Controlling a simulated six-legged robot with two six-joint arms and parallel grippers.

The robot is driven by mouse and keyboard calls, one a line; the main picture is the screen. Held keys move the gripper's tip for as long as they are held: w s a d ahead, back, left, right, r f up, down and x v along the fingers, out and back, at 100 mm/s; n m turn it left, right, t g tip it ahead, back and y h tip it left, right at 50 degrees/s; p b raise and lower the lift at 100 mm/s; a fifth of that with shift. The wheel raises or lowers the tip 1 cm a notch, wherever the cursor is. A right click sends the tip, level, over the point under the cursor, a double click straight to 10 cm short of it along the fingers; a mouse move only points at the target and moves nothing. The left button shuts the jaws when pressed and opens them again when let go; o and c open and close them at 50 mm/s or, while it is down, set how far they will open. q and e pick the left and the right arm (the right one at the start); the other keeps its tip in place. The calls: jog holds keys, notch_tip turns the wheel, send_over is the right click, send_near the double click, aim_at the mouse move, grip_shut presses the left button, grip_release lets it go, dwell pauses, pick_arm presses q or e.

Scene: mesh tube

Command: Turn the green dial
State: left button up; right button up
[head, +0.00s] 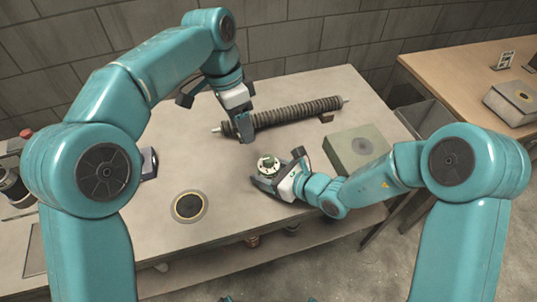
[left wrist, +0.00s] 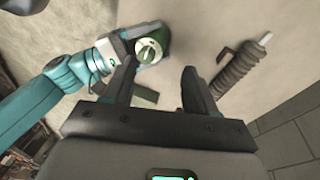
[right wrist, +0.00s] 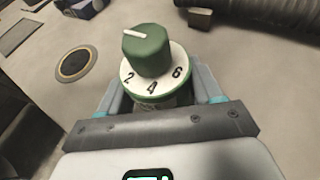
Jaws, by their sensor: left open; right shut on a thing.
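The green dial (head: 268,162) is a green knob with a white pointer line on a white numbered collar. In the right wrist view the knob (right wrist: 147,52) stands up, its pointer toward the upper left, with 2, 4 and 6 readable on the near side of the collar. My right gripper (head: 277,172) is shut on the dial's body below the collar, a finger on either side. My left gripper (head: 215,117) is open and empty above the table, up and left of the dial. The dial also shows in the left wrist view (left wrist: 148,50), beyond the left finger.
A dark ribbed tube (head: 290,113) lies across the back of the table (head: 330,85). A greenish box (head: 358,147) is to the right. A round dark disc (head: 188,206) is set at the front left. The tabletop between disc and tube is mostly clear.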

pick_arm(q)
jog(key=m, duration=0.6)
jog(key=r+m+t+y, duration=0.1)
jog(key=m+y, duration=0.1)
jog(key=m, duration=0.9)
send_over(268, 158)
notch_tip(268, 158, down, 10)
jog(key=shift+f, duration=0.25)
jog(key=shift+d, duration=0.1)
grip_shut()
